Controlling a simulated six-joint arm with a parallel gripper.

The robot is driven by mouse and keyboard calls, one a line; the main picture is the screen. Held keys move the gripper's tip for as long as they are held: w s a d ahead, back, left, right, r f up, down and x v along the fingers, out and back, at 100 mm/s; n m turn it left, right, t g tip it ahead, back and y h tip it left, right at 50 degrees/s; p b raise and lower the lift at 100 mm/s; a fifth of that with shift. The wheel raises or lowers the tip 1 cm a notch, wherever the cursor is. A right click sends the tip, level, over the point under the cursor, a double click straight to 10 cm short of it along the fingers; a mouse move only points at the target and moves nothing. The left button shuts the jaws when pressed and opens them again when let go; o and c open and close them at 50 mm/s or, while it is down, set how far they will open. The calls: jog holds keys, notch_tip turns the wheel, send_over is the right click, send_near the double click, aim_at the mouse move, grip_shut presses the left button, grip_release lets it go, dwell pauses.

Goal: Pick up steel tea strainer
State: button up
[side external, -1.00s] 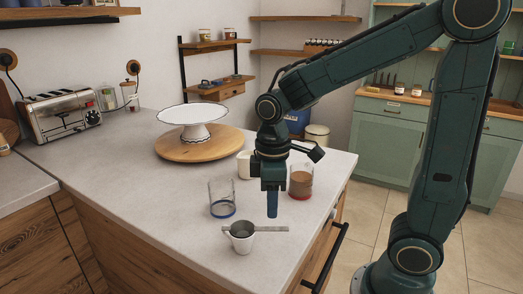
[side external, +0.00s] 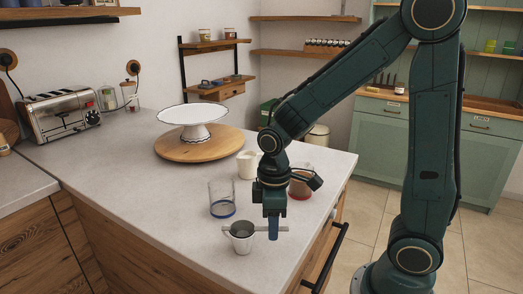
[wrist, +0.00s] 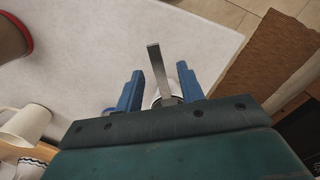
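The steel tea strainer (side external: 242,231) rests across a small white cup (side external: 241,245) near the counter's front edge, its bowl inside the cup and its flat grey handle pointing right. In the wrist view, the strainer's handle (wrist: 154,58) runs between my two blue fingers, with a gap on each side. My gripper (side external: 273,234) is open and points down at the handle's right part; it also shows in the wrist view (wrist: 160,72). In the wrist view the cup (wrist: 152,97) is mostly hidden behind my gripper, and the strainer's bowl is not visible there.
A clear glass (side external: 221,200) with a blue base stands just behind the cup. A cream jug (side external: 247,164) and a reddish-brown glass (side external: 301,183) stand behind my gripper. A white cake stand (side external: 194,118) sits on a round board. The counter left of the cup is clear.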

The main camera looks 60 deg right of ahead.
jog(key=shift+f, duration=0.35)
grip_shut()
jog(key=shift+r, duration=0.15)
dwell(0.3)
notch_tip(320, 180, up, 20)
dwell(0.7)
dwell(0.6)
